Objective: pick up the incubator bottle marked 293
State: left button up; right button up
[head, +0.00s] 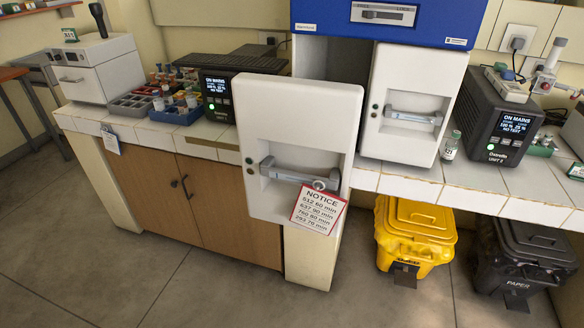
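A blue-topped incubator (385,25) stands on the tiled counter. Its left door (296,130) is swung open towards me and hides most of the compartment behind it. Its right door (408,95) looks shut. A small clear bottle (449,146) with a white label and green cap stands upright on the counter, right of the right door; its number is too small to read surely. I cannot pick out a bottle marked 293. A notice (318,209) hanging from the left door's handle lists 512, 637, 760 and 293 with minutes. Neither of my grippers is in view.
Black power units stand left (219,98) and right (499,117) of the incubator. Blue (178,117) and grey (128,107) racks of vials are on the left counter, beside a white box (92,69). Yellow (416,236) and black (527,262) bins stand below. The floor in front is clear.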

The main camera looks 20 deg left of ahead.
aim_at(191, 99)
jog(key=i+j+u, duration=0.3)
jog(key=i+j, duration=0.3)
jog(key=j, duration=0.15)
jog(key=i+j+u, duration=0.35)
jog(key=i+j, duration=0.25)
jog(key=i+j+u, duration=0.3)
jog(key=i, duration=0.4)
jog(key=j, duration=0.1)
